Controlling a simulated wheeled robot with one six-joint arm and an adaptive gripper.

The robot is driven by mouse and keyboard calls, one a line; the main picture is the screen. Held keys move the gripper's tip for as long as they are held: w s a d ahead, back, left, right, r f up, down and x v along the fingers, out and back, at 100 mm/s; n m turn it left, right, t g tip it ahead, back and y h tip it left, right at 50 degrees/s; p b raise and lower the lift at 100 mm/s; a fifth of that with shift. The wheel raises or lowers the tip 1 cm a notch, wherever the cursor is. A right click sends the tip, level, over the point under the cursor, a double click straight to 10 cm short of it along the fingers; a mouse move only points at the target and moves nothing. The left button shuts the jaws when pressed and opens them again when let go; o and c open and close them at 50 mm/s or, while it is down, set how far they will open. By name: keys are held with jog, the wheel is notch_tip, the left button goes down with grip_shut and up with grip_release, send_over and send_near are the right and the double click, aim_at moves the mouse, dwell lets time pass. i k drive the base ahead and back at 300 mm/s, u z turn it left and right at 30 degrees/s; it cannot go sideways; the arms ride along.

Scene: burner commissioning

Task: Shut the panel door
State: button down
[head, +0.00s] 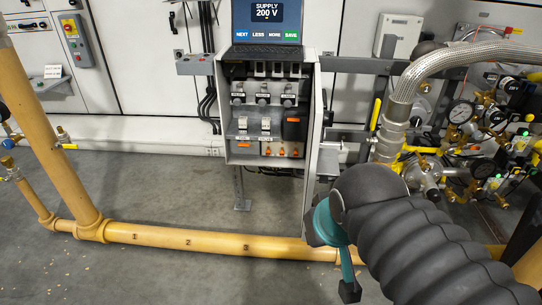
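The grey electrical panel (228,147) stands open at the centre of the head view, with breakers, switches and terminals showing inside. Its door (315,135) is swung out toward me on the right side and shows nearly edge-on. My gripper (347,284) is at the lower right, in front of and below the door, at the end of my dark ribbed arm. One dark fingertip shows under a teal part. The rest of the gripper is hidden, so I cannot see its opening. I cannot tell whether it touches the door.
A screen (267,22) reading "SUPPLY 200 V" sits on top of the panel. A yellow pipe (190,238) runs low across the floor in front. Gauges, valves and a braided hose (440,65) crowd the right side. Grey floor (180,185) lies open left of the panel.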

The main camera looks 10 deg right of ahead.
aim_at(324, 161)
jog(key=u, duration=0.75)
jog(key=k, duration=1.1)
jog(key=z, duration=0.8)
jog(key=i, duration=0.85)
jog(key=u, duration=0.1)
